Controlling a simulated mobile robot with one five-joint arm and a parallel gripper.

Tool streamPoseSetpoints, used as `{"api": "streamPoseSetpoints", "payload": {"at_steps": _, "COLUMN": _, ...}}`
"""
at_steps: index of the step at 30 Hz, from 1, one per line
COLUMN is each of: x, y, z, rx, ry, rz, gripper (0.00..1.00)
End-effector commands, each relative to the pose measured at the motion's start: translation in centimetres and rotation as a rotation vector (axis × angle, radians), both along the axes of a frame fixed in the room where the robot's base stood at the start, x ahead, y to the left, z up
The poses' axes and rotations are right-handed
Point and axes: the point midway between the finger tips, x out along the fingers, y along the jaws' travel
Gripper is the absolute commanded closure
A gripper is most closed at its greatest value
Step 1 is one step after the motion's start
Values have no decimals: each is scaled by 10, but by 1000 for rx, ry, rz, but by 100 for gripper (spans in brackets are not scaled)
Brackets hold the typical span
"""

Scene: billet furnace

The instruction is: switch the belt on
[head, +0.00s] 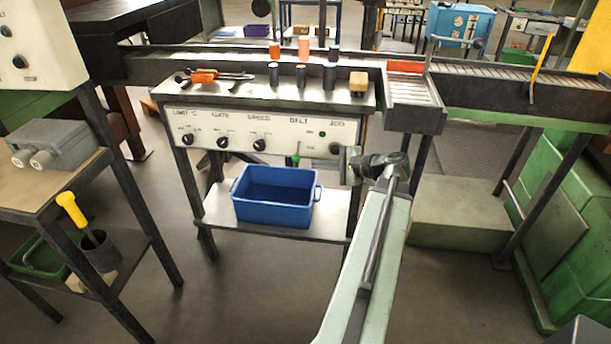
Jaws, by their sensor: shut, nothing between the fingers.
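The control panel (228,142) is a white front with marks that seem to read limit, gate, speed, belt and jog. Under the belt mark sits a small switch with a green tip (295,160), its handle pointing down. A small green spot (322,134) lies to its right, between faint on and off marks. My gripper (349,165) is at the panel's right end, right of the belt switch and just beside the black jog knob (335,149). It is shut and empty. I cannot tell whether it touches the panel.
A blue bin (275,196) stands on the shelf below the panel. A roller track (413,90) juts out on the right. The floor (230,300) in front is clear.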

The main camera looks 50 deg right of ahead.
Motion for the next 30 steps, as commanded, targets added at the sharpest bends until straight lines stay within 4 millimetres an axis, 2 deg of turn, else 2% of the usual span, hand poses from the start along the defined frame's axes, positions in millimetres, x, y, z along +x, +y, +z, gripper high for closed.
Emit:
{"api": "streamPoseSetpoints", "payload": {"at_steps": 1, "x": -13, "y": -13, "z": -3, "rx": 18, "ry": -25, "rz": -37, "gripper": 100}}
{"api": "streamPoseSetpoints", "payload": {"at_steps": 4, "x": -24, "y": -24, "z": 3, "rx": 40, "ry": -52, "rz": -72, "gripper": 100}}
{"api": "streamPoseSetpoints", "payload": {"at_steps": 14, "x": -24, "y": -25, "z": 5, "rx": 41, "ry": -56, "rz": -74, "gripper": 100}}
{"api": "streamPoseSetpoints", "payload": {"at_steps": 17, "x": -16, "y": -24, "z": 2, "rx": 41, "ry": -55, "rz": -71, "gripper": 100}}
{"api": "streamPoseSetpoints", "payload": {"at_steps": 30, "x": 59, "y": -14, "z": -20, "rx": 40, "ry": -53, "rz": -72, "gripper": 100}}
